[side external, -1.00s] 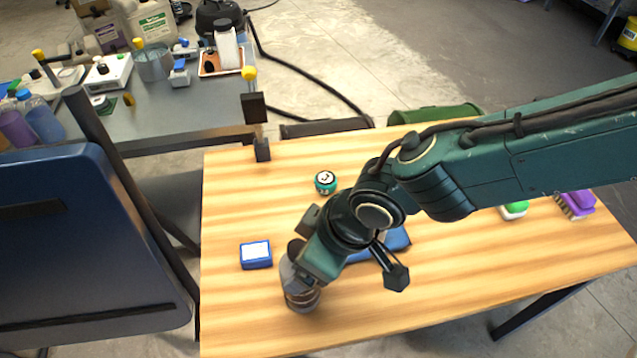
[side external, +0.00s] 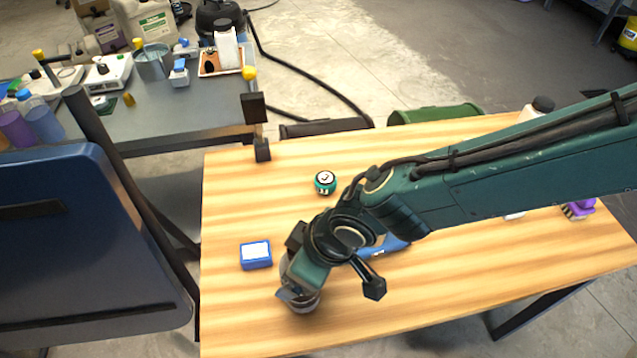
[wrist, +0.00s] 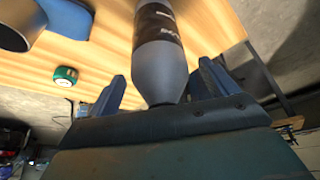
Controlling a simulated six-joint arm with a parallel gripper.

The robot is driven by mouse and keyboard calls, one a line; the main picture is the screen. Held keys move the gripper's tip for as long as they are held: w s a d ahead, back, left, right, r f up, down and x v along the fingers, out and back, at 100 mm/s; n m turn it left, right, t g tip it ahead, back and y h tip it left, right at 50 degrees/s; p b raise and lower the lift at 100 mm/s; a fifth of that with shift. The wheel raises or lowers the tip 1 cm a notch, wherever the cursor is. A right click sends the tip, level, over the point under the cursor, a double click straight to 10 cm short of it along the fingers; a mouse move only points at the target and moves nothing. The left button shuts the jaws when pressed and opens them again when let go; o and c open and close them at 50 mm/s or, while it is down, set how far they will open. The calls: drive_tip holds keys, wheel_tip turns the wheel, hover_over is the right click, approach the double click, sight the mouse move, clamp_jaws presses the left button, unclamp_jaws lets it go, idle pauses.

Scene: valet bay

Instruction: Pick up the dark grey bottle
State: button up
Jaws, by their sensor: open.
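The dark grey bottle (wrist: 160,65) stands on the wooden table (side external: 230,320). In the side view only the lower part of the bottle (side external: 303,303) shows beneath my gripper (side external: 293,285), which hides its top. In the wrist view my gripper (wrist: 162,78) is open, with one finger on each side of the bottle's tapered upper end. I cannot tell whether either finger touches it.
A blue box with a white label (side external: 256,254) lies left of the bottle. A teal tin (side external: 325,182) and a blue cloth-like item (side external: 388,247) are farther back. A white bottle (side external: 537,109) and a purple brush (side external: 580,207) are at the right. The front left table area is clear.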

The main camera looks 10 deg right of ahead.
drive_tip(key=shift+c, duration=0.5)
drive_tip(key=c, duration=1.7)
drive_tip(key=shift+r, duration=0.2)
wheel_tip(320, 180, up, 20)
drive_tip(key=shift+f, duration=0.1)
